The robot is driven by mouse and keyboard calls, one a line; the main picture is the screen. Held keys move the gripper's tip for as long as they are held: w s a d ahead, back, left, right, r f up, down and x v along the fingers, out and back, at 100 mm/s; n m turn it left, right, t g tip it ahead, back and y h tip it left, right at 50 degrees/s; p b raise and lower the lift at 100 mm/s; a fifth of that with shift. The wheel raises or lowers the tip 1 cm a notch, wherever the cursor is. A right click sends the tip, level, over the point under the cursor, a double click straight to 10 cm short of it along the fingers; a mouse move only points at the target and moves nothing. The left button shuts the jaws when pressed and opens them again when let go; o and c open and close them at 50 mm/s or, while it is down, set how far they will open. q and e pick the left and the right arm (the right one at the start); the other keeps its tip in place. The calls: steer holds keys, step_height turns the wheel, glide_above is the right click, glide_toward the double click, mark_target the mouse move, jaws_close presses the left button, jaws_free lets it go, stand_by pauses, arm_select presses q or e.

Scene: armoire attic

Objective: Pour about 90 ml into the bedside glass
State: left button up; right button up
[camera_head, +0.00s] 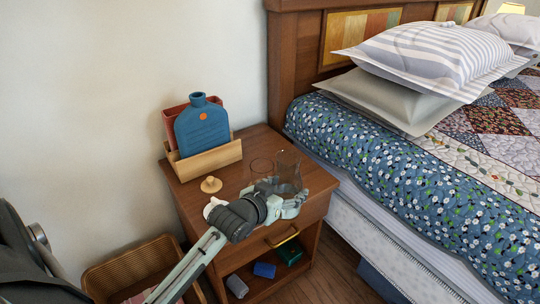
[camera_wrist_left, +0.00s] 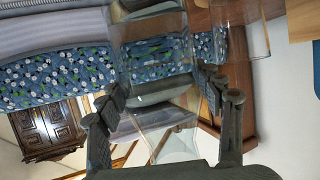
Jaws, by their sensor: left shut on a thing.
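My left gripper (camera_head: 284,192) is shut on a tall clear vessel (camera_head: 289,166), which looks like a carafe, at the front right of the nightstand (camera_head: 188,196). In the left wrist view, the clear vessel (camera_wrist_left: 150,50) sits between the two fingers (camera_wrist_left: 160,92). The liquid level in it cannot be made out. A second clear glass (camera_head: 261,168) stands just left of and behind the held vessel; only its rim shows well. It also shows at the top of the left wrist view (camera_wrist_left: 250,28). My right gripper is out of view.
A wooden stopper (camera_head: 211,184) lies on the nightstand's left side. A blue bottle-shaped thing (camera_head: 203,127) stands in a wooden holder (camera_head: 208,160) at the back. The bed (camera_head: 390,150) stands close on the right. A wicker basket (camera_head: 130,270) is on the floor at left.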

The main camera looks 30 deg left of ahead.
arm_select(q)
steer(key=shift+w+r, duration=0.15)
steer(key=shift+w, duration=0.1)
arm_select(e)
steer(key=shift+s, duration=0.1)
arm_select(q)
steer(key=shift+s+r, duration=0.1)
steer(key=shift+r, duration=0.05)
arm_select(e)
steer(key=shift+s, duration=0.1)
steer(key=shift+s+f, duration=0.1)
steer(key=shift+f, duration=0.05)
